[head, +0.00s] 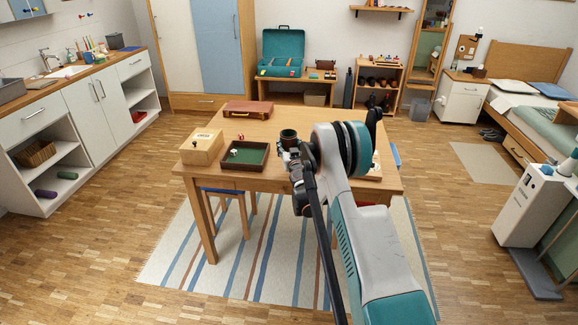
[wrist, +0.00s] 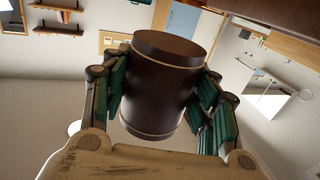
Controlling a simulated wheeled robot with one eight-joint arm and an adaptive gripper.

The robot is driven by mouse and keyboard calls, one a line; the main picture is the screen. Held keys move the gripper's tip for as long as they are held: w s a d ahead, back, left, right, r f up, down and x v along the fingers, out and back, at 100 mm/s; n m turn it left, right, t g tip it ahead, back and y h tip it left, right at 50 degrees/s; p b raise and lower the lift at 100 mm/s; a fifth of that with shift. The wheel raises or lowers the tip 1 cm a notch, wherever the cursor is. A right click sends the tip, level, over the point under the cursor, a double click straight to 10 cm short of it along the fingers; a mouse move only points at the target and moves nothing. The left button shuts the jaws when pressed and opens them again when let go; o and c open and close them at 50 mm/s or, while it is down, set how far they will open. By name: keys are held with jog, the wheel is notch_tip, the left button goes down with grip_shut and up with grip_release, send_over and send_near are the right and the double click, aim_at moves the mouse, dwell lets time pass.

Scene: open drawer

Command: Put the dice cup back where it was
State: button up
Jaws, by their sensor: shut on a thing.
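The dice cup (wrist: 165,80) is a dark brown cylinder with thin pale bands near its ends. In the head view the dice cup (head: 289,134) shows a dark greenish opening facing up, at the right of the dice tray. My gripper (head: 288,149) is shut on its side; in the wrist view the green-padded fingers of my gripper (wrist: 158,98) press on it from both sides. Whether its base touches the table is hidden. The dice tray (head: 264,166) has a brown rim and green lining, with a pale die (head: 233,152) inside.
A light wooden box (head: 201,147) stands left of the tray on the wooden table (head: 285,183). A reddish-brown case (head: 248,109) lies behind. My arm hides much of the table's right side.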

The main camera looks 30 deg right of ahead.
jog(key=shift+f+b, duration=1.1)
jog(key=shift+f, duration=2.65)
jog(key=shift+f, duration=0.15)
jog(key=o, duration=1.1)
jog(key=shift+c, duration=0.2)
